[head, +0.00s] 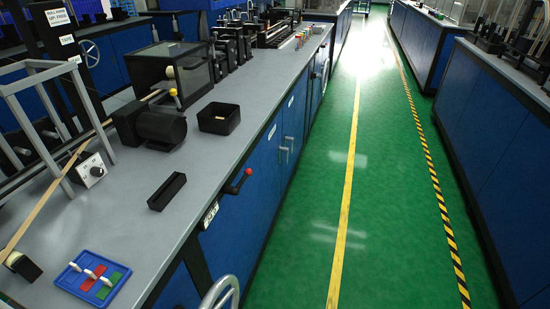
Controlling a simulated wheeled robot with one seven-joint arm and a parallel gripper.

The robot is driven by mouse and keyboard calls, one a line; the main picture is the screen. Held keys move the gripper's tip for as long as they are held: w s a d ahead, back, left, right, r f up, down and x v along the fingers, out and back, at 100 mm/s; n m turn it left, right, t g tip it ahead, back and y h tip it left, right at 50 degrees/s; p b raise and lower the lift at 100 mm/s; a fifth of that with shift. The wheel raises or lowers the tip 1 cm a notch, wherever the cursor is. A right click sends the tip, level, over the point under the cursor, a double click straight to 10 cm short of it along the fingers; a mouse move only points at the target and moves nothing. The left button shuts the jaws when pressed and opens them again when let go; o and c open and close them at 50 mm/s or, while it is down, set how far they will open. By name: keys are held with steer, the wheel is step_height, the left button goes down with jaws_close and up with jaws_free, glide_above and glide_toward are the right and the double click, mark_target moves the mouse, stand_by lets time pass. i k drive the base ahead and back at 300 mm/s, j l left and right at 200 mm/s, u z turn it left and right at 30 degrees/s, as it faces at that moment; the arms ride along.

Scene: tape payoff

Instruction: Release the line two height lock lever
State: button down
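A short black lever (238,181) with a red ball knob (249,171) sticks out from the front edge of the near bench (150,225). It tilts up and to the right. A small white label (210,214) is on the bench front just left of it, too small to read. I cannot tell whether this lever is locked or which line it belongs to. A grey handwheel (220,294) shows below it, cut off by the bottom edge. My gripper is not in view.
On the bench are a blue tray (64,281) with red and green pads, a narrow black box (166,192), a square black bin (219,118) and a motor (160,127). The green floor aisle (315,200) to the right is clear. Another blue bench (490,130) stands beyond it.

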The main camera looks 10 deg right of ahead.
mark_target(243, 181)
steer(key=i+l, duration=0.25)
steer(key=i, duration=0.15)
steer(key=i+l+z, duration=0.1)
steer(key=i+l, duration=0.15)
steer(key=i, duration=0.15)
steer(key=i+l, duration=0.25)
steer(key=i, duration=0.15)
